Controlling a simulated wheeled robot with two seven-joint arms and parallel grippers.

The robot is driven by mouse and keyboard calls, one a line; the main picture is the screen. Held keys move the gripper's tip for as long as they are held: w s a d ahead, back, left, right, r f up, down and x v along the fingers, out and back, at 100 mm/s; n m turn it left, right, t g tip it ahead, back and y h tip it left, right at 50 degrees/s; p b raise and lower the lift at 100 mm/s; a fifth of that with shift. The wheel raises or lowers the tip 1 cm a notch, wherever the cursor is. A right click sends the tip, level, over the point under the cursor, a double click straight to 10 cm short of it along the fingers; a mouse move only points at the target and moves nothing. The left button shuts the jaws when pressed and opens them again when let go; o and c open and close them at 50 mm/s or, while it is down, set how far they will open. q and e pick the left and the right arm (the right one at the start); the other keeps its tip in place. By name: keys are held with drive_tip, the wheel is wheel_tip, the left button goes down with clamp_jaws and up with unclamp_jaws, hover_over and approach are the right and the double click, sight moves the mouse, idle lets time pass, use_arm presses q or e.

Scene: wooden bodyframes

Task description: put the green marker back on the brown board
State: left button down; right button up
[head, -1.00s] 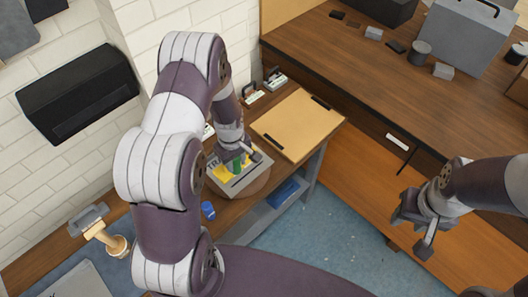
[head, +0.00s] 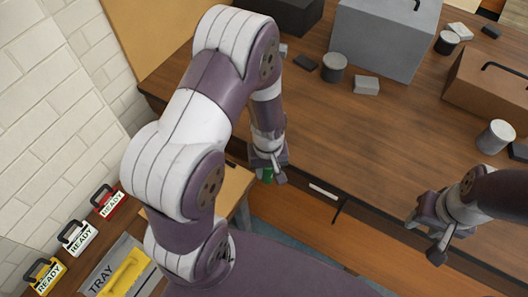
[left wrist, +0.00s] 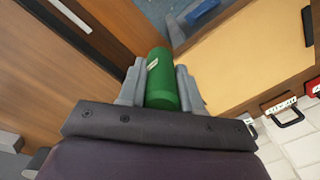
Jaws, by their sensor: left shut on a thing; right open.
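The green marker (head: 267,174) is a short green cylinder with a small white label, held by my left gripper (head: 268,180). In the left wrist view the marker (left wrist: 161,80) stands between both fingers of my left gripper (left wrist: 160,88). The brown board (head: 236,187) is a flat tan panel, partly hidden behind my left arm in the head view. In the left wrist view the board (left wrist: 245,58) lies to the right of the marker, with a dark strip near its edge. My right gripper (head: 430,236) is open and empty at the right.
A grey tray (head: 97,277) with a yellow piece (head: 124,272) is at lower left, beside several small READY boxes (head: 80,238). The wooden bench (head: 400,130) carries grey boxes, cylinders and blocks. Its front has a white handle (head: 323,191).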

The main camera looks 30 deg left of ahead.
use_arm(q)
drive_tip(key=shift+w+a+f, duration=0.1)
drive_tip(key=shift+a+f, duration=0.05)
drive_tip(key=shift+a, duration=0.2)
drive_tip(key=a+f+p, duration=0.1)
drive_tip(key=a+f, duration=0.1)
drive_tip(key=a, duration=0.1)
drive_tip(key=a+f+p, duration=0.1)
drive_tip(key=a+f, duration=0.1)
drive_tip(key=a, duration=0.2)
drive_tip(key=a+f+p, duration=0.1)
drive_tip(key=a+f, duration=0.1)
drive_tip(key=a, duration=0.2)
drive_tip(key=shift+w+f, duration=0.25)
drive_tip(key=shift+f, duration=0.05)
drive_tip(key=f, duration=0.1)
drive_tip(key=f+p, duration=0.1)
drive_tip(key=shift+s+d+f, duration=0.1)
drive_tip(key=shift+s+f, duration=0.15)
drive_tip(key=shift+f, duration=0.05)
drive_tip(key=shift+s+f, duration=0.1)
drive_tip(key=shift+f, duration=0.3)
drive_tip(key=shift+w+f, duration=0.2)
drive_tip(key=shift+f, duration=0.05)
use_arm(e)
drive_tip(key=r, duration=0.2)
drive_tip(key=s+r, duration=0.1)
drive_tip(key=r, duration=0.1)
drive_tip(key=shift+s+r, duration=0.1)
drive_tip(key=shift+s, duration=0.1)
